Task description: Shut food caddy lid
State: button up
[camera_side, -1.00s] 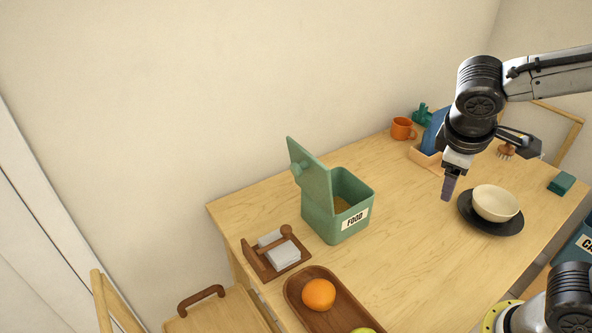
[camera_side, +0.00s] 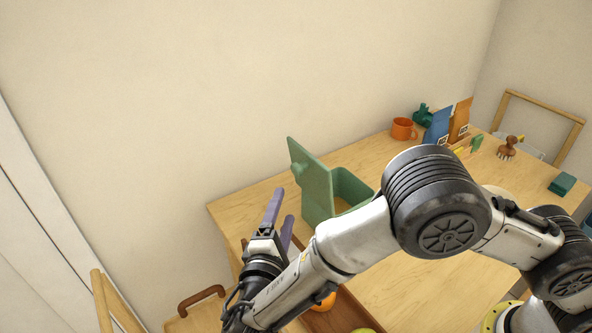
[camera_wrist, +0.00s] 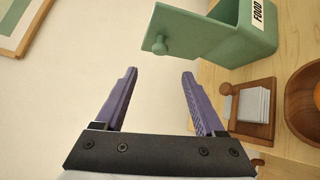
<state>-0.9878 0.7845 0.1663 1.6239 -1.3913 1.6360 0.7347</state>
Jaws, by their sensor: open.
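The green food caddy (camera_side: 352,186) stands on the table, partly hidden behind my arm in the side view. Its lid (camera_side: 309,178) stands up open at the caddy's left edge, with a round knob on its outer face. In the wrist view the caddy (camera_wrist: 235,42) lies ahead at the upper right, with the lid (camera_wrist: 181,36) and its knob facing my side. My gripper (camera_side: 281,206) is open and empty, to the left of the lid and apart from it. Its two purple fingers (camera_wrist: 157,78) show in the wrist view with nothing between them.
A wooden holder with white napkins (camera_wrist: 253,105) stands close to my gripper. An orange mug (camera_side: 402,129) and packets (camera_side: 459,119) stand at the back. The wall (camera_side: 180,100) is behind.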

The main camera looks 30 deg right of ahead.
aim_at(295, 173)
jog(key=x, duration=1.3)
jog(key=shift+w+d, duration=0.25)
jog(key=shift+d, duration=0.05)
grip_shut()
dwell(0.9)
